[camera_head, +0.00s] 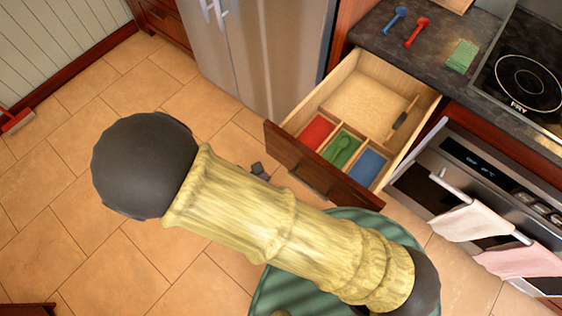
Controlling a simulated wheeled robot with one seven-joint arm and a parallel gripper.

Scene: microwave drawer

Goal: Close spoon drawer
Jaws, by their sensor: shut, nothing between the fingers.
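The spoon drawer (287,148) is pulled well out below the counter. Its brown wooden front has a dark handle (313,186). Inside are a red compartment (317,131), a green one holding a green spoon (342,152), and a blue one (369,166). A small dark piece just left of the drawer front looks like the tip of my gripper (260,171). It is shut with nothing visible in it, and the rest is hidden behind my arm. A gap shows between this tip and the drawer front; contact with the drawer is not visible.
A blue spoon (396,18) and a red spoon (416,31) lie on the dark counter (452,25), near a green cloth (462,55). An oven (480,175) with towels stands right of the drawer, a fridge (262,55) to its left.

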